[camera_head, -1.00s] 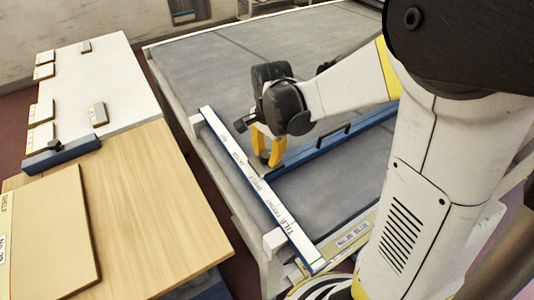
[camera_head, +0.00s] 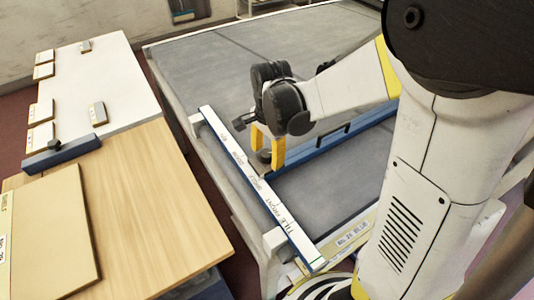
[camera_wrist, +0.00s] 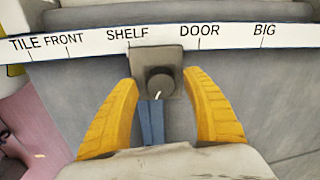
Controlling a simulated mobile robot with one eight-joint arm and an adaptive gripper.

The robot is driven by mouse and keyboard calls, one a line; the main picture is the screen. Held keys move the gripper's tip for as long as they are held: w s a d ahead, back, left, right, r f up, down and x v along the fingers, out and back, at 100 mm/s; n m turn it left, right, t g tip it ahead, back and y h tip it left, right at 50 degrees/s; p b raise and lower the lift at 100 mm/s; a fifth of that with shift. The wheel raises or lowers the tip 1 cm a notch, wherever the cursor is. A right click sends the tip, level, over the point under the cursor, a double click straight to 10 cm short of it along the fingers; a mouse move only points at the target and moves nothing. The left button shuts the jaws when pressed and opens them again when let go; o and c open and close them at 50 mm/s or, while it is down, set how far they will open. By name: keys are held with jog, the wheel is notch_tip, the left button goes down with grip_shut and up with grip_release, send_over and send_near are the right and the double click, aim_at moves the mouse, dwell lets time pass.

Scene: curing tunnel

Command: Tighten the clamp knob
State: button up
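The clamp knob (camera_wrist: 160,82) is a dark round knob with a small white mark on a grey-brown clamp block (camera_wrist: 143,58). The block sits at the near end of a blue fence bar (camera_wrist: 152,122), against the white labelled scale strip (camera_wrist: 90,42), near the words SHELF and DOOR. My gripper (camera_wrist: 163,78) is open, with its yellow fingers either side of the knob and a visible gap to each. In the head view, my gripper (camera_head: 267,151) points down over the clamp; the knob there is mostly hidden behind the fingers.
The scale strip (camera_head: 237,155) runs along the grey belt's (camera_head: 315,195) near edge. A gap separates table and belt.

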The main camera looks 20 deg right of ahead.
aim_at(269, 155)
notch_tip(269, 155, up, 12)
jog(key=shift+s, duration=0.35)
jog(key=shift+d, duration=0.1)
